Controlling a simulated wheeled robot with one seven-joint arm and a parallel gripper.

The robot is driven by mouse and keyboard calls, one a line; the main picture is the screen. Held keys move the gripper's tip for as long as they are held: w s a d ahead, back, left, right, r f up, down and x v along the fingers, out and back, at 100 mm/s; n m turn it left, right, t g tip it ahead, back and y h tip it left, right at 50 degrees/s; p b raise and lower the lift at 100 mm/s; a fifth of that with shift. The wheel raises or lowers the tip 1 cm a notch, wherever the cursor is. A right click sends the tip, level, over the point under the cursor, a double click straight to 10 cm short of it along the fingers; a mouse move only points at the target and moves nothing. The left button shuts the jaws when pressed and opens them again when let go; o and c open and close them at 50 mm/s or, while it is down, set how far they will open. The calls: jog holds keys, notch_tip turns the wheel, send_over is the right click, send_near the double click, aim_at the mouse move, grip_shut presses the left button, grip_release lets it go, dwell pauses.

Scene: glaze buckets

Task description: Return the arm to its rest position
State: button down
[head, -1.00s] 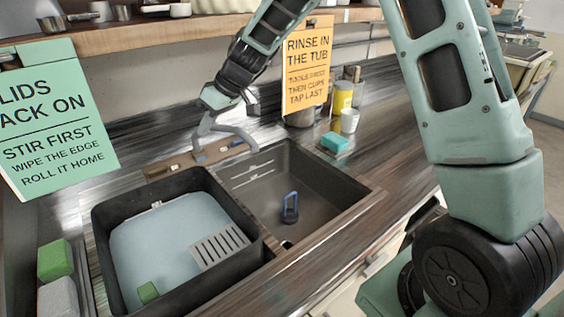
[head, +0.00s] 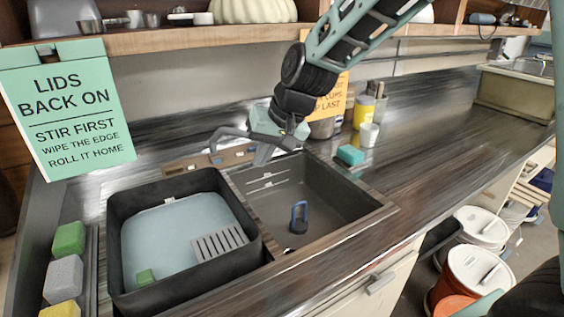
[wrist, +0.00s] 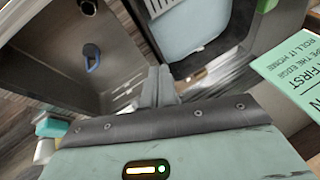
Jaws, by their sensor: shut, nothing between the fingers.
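My gripper (head: 262,158) hangs above the back edge of the counter, near the left back corner of the dark sink (head: 345,190). In the wrist view its two grey fingers (wrist: 158,82) are together with nothing between them. My arm reaches in from the upper right of the head view. A black object with a blue loop handle (head: 299,218) stands upright in the sink, apart from the gripper. It also shows in the wrist view (wrist: 91,60).
Left of the sink is a black tub (head: 113,240) of pale liquid with a grey slotted plate (head: 220,243). A teal sponge (head: 349,155), white cup (head: 369,134) and yellow container (head: 363,112) stand right. A shelf (head: 190,38) and hanging signs (head: 70,110) flank the arm. Lidded buckets (head: 478,275) stand on the floor.

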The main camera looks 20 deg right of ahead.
jog(key=s+f+n+g+h, duration=0.1)
jog(key=s+n, duration=0.3)
jog(key=s, duration=1.1)
jog(key=s+f+n+g+h, duration=0.2)
jog(key=s+n, duration=0.2)
jog(key=s, duration=1)
jog(key=shift+s+f+g, duration=0.3)
jog(key=shift+s+g, duration=0.1)
jog(key=shift+d, duration=0.1)
